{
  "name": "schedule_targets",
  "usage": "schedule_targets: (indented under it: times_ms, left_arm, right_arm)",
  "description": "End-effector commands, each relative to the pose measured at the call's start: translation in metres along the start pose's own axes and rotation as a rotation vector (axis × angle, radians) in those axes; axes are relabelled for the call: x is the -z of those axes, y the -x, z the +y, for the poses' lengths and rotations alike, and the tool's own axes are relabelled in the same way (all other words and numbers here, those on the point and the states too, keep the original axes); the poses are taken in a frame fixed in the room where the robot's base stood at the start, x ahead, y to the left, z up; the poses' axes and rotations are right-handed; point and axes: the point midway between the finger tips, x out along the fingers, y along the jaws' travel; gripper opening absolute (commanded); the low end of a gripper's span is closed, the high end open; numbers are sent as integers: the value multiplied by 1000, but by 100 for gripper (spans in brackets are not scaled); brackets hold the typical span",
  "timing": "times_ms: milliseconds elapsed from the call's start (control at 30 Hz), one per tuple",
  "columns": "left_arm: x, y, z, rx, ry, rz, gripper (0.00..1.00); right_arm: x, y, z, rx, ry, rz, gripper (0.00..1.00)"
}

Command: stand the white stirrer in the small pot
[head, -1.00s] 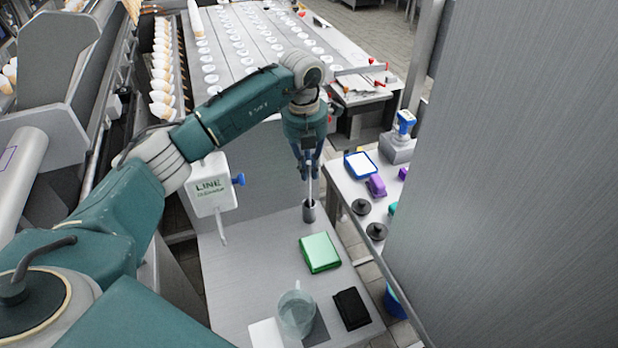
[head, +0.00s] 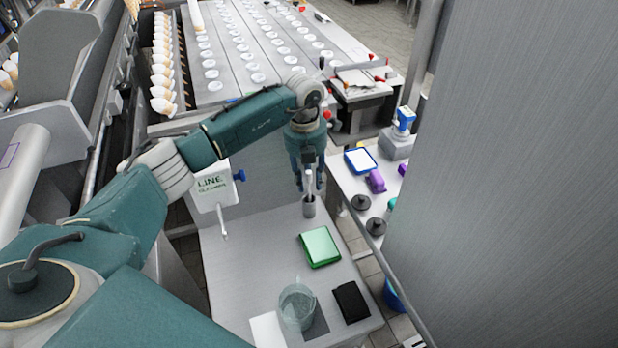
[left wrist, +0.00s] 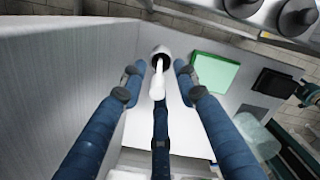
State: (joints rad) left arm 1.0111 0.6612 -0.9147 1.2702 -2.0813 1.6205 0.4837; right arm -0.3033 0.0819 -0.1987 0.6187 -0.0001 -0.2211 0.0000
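The small pot (head: 309,208) is a grey cylinder near the back right edge of the grey worktop. It also shows in the left wrist view, its dark mouth facing me (left wrist: 162,57). The white stirrer (left wrist: 158,78) has its far end in the pot's mouth and its near end between my fingers, a little tilted; it shows in the head view too (head: 308,181). My left gripper (head: 308,188) is just above the pot. In the left wrist view its blue fingers (left wrist: 157,80) are spread around the stirrer with gaps at the sides.
A green box (head: 320,247), a clear beaker (head: 297,307) and a black block (head: 351,303) lie nearer on the worktop. A side table (head: 345,180) and a tall metal panel (head: 510,170) flank the right.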

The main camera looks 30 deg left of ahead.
Motion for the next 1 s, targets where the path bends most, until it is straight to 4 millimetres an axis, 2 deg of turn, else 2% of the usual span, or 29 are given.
schedule_targets:
  times_ms: [267, 367, 800, 1000]
  left_arm:
    - [-1, 6, 0, 0, 0, -1, 30]
    - [-2, 14, 0, 0, -1, -4, 30]
    - [-1, 102, 0, 1, 0, -4, 30]
    - [0, 121, 0, 0, 0, 0, 30]
  right_arm:
    - [4, 5, 1, -1, 0, 6, 40]
    - [4, -4, 0, 0, 0, 7, 40]
    - [2, -34, -1, 1, 1, 7, 40]
    - [2, -37, -3, 2, 1, 7, 40]
